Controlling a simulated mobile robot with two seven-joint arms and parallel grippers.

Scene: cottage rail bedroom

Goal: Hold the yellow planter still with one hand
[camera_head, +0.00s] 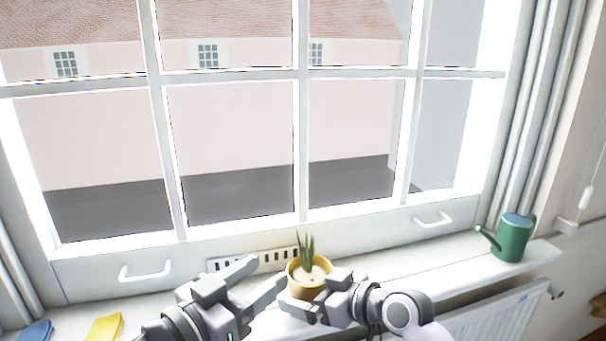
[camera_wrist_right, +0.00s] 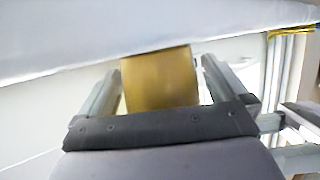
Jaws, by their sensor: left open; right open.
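The yellow planter (camera_head: 296,279) with a green spiky plant (camera_head: 307,250) stands upright on the white windowsill. My right gripper (camera_head: 315,294) is at its near side in the head view and hides part of its lower front. In the right wrist view the yellow planter (camera_wrist_right: 160,80) sits between the two open fingers of the right gripper (camera_wrist_right: 162,72). The gap to each finger is narrow, and I cannot tell if either touches. My left gripper (camera_head: 266,276) is open and empty, just left of the planter, with its fingers pointing toward it.
A green watering can (camera_head: 512,240) stands at the sill's right end. A yellow item (camera_head: 105,327) and a blue item (camera_head: 35,331) lie at the far left. The window frame (camera_head: 300,225) with handles rises behind the planter. A radiator (camera_head: 500,310) is below. The sill between planter and can is clear.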

